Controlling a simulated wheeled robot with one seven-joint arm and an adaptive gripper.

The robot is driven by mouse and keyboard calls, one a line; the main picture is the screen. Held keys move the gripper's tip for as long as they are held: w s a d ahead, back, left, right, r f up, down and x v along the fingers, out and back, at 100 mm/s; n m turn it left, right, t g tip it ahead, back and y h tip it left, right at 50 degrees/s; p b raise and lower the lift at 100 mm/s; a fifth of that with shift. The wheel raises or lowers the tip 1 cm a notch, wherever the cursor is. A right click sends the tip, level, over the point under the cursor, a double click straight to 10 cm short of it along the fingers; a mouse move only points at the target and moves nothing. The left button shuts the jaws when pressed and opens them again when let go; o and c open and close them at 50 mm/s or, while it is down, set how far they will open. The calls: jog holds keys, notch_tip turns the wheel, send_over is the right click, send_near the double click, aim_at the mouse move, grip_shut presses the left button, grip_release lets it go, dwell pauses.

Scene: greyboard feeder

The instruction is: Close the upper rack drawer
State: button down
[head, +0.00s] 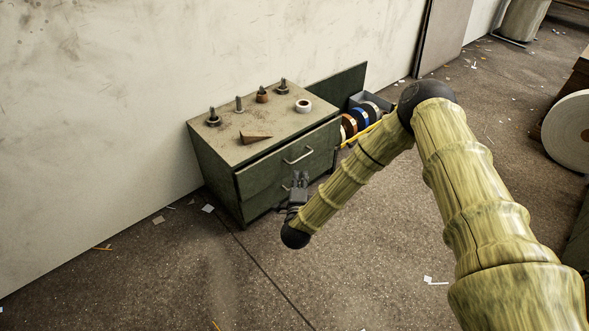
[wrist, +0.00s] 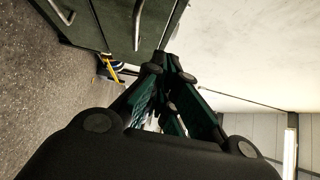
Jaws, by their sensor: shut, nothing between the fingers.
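The grey-green rack (head: 215,182) stands against the wall with two drawers facing right and toward me. The upper drawer (head: 268,172) has a pale bar handle (head: 298,156); a thin dark gap shows under the rack's top edge, and I cannot tell how far the drawer stands out. The lower drawer (head: 259,200) is below, its handle partly hidden by my gripper. My gripper (head: 300,175) is shut and empty in front of the drawer fronts. In the wrist view my fingers (wrist: 170,66) point toward the rack, with a handle (wrist: 138,25) beyond them. Contact cannot be told.
Several posts, a brown wedge (head: 255,137) and a white ring (head: 303,106) sit on the rack top. Coloured rolls (head: 359,118) lie in an open compartment right of the rack. A large white roll (head: 572,130) stands at far right. The floor in front is clear except scraps.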

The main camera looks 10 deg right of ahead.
jog(key=s+a+b, duration=0.5)
jog(key=a+b, duration=0.1)
jog(key=a, duration=0.2)
jog(key=b, duration=0.6)
send_near(275, 155)
jog(key=w+d, duration=0.2)
jog(key=w, duration=0.1)
jog(key=shift+w+a+r, duration=0.15)
jog(key=shift+w+a, duration=0.45)
jog(key=shift+w, duration=0.05)
